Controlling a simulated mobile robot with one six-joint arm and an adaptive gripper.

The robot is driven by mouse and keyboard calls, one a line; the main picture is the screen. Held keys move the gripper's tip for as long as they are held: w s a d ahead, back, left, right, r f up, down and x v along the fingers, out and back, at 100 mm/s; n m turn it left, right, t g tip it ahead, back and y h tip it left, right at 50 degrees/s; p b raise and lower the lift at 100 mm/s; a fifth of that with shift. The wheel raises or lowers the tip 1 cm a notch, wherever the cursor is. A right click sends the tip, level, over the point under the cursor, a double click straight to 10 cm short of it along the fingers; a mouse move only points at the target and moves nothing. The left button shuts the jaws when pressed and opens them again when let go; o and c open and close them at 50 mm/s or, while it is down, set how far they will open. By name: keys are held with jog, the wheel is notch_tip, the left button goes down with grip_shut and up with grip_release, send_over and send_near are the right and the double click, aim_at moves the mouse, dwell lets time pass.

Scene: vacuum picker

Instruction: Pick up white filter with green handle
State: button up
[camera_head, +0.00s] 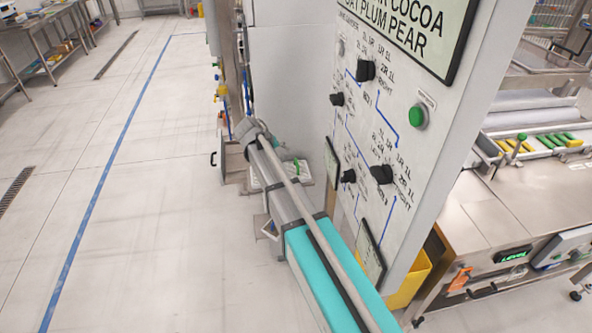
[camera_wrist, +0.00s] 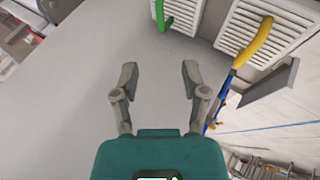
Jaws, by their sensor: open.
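The white filter with the green handle (camera_wrist: 186,15) shows at the top edge of the wrist view, partly cut off. It is a white slatted panel with a green bar handle on its left side. My gripper (camera_wrist: 159,80) is open and empty, its two fingers apart over a plain grey surface. The filter is beyond the fingertips, up and slightly right in that view. In the head view, a small white piece with a green part (camera_head: 303,174) shows beside my arm, low by the grey cabinet; my gripper's fingers cannot be made out there.
A second white slatted filter (camera_wrist: 236,24) with a yellow handle (camera_wrist: 256,42) is right of the green-handled one. A panel with black knobs and a green button (camera_head: 418,116) stands close right of my arm. Open floor (camera_head: 150,200) lies to the left.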

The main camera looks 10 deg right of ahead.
aim_at(296, 162)
jog(key=shift+d+f, duration=0.1)
jog(key=shift+f, duration=0.05)
jog(key=shift+b+x, duration=3.3)
jog(key=shift+x, duration=0.85)
jog(key=b+x, duration=0.3)
jog(key=shift+f, duration=0.25)
jog(key=shift+b+x, duration=0.55)
jog(key=shift+x, duration=0.4)
jog(key=shift+r, duration=0.1)
grip_shut()
